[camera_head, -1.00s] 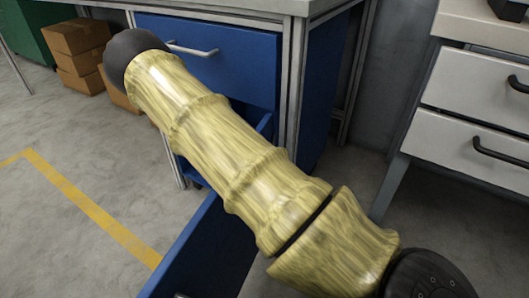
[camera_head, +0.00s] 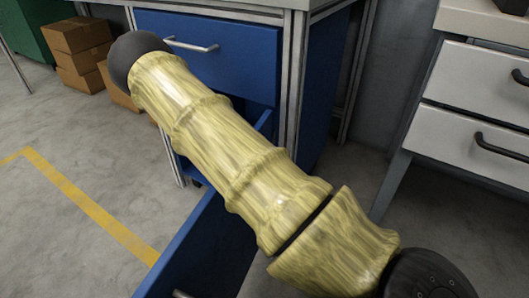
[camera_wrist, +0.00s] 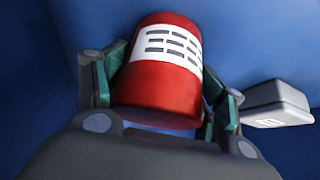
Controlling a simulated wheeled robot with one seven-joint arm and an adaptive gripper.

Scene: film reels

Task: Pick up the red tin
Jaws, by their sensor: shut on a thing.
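The red tin (camera_wrist: 160,85) is a cylinder with a white label band bearing dark bars. In the wrist view it stands out at the middle, tilted in the picture, between the two fingers of my gripper (camera_wrist: 165,72). The fingers press on its left and right sides, so the gripper is shut on it. Blue surfaces surround it; whether it touches the surface below cannot be told. In the head view the tin and gripper are hidden, with my arm in front of the open blue drawer (camera_head: 215,255).
A grey box (camera_wrist: 275,103) with a pale label lies right of the gripper in the wrist view. The blue cabinet (camera_head: 225,62) stands behind my arm. A white drawer unit (camera_head: 470,125) is at right, cardboard boxes (camera_head: 80,50) at back left. The left floor is clear.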

